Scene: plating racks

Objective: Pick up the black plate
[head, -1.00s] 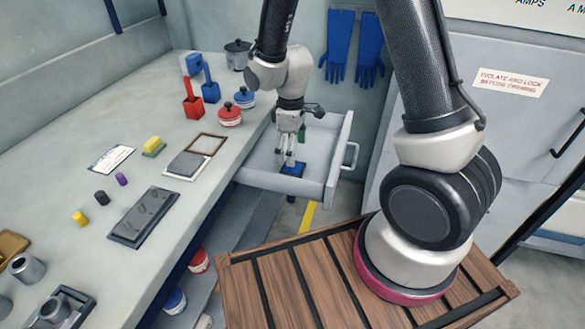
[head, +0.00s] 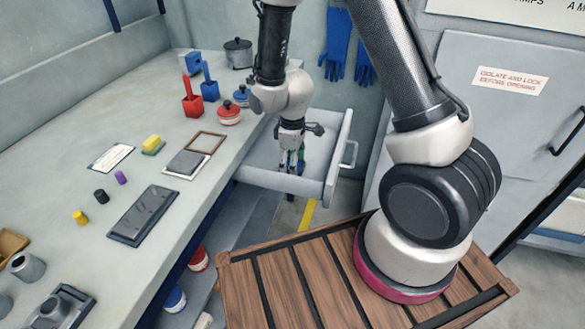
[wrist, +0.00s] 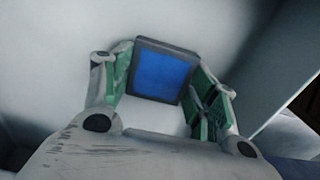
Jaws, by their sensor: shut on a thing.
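A small square plate (wrist: 163,75) with a blue face and a dark grey to black rim is between my gripper's (wrist: 165,85) green-padded fingers in the wrist view. My gripper is shut on it. In the head view my gripper (head: 291,166) is down inside the open drawer (head: 258,172) and hides nearly all of the plate. I cannot tell whether the plate touches the drawer floor. No wholly black plate shows in the drawer.
The drawer's front wall (head: 338,160) stands right of my gripper. The bench (head: 70,185) on the left holds a long dark tray (head: 116,236), a grey plate (head: 188,162), a brown frame (head: 222,145) and red and blue containers. A slatted wooden top (head: 285,285) lies in front.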

